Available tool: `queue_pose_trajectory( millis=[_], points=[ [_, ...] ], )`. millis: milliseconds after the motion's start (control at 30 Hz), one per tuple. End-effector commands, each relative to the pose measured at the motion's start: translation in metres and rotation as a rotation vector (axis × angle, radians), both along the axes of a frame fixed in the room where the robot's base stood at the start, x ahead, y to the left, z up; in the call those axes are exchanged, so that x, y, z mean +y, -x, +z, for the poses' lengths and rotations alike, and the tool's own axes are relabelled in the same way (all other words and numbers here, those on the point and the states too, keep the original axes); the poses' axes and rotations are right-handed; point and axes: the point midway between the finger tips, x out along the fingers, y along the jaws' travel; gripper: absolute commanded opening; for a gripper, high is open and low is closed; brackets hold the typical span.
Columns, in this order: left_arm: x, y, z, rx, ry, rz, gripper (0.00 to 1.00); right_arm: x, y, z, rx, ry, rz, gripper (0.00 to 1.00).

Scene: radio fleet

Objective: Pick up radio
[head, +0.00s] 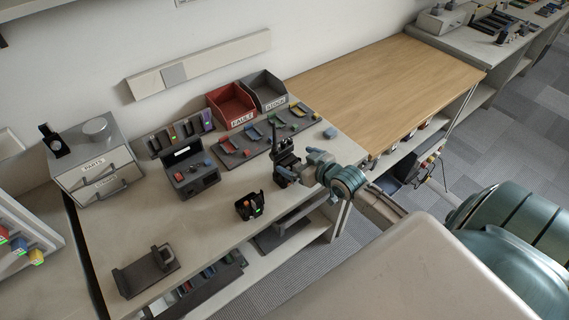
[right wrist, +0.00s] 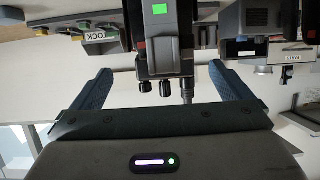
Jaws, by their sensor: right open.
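A dark radio (right wrist: 165,35) with a lit green screen, two knobs and a thin antenna fills the upper middle of the right wrist view, which looks upside down. In the head view the radio (head: 284,146) stands with its antenna up near the bench's right side, partly hidden by my gripper. My right gripper (head: 285,170) is at the radio; in the right wrist view its two blue fingers (right wrist: 160,70) are spread, one on each side of the radio with gaps. Whether the radio rests in a stand is unclear. My left gripper is out of view.
Behind are a red FAULT bin (head: 229,107), a grey bin (head: 268,92) and trays of coloured parts (head: 240,150). A grey bracket (head: 145,274) lies front left. The wooden bench (head: 385,75) is clear.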

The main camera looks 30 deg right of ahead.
Motion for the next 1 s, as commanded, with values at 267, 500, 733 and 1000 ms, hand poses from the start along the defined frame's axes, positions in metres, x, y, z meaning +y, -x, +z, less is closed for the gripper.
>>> queue_pose_trajectory(
  millis=[267, 500, 733, 1000],
  points=[
    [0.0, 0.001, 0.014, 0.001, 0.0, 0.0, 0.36, 0.01, -0.035, -0.011, -0.001, -0.003, -0.002, 0.98],
    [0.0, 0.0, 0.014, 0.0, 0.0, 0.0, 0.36, 0.011, -0.041, -0.016, 0.0, 0.0, 0.0, 0.98],
    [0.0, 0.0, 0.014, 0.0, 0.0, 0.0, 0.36, 0.011, -0.041, -0.016, 0.0, 0.0, 0.0, 0.73],
    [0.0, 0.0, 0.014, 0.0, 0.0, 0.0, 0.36, 0.011, -0.042, -0.014, -0.003, 0.0, 0.0, 0.37]
  ],
)
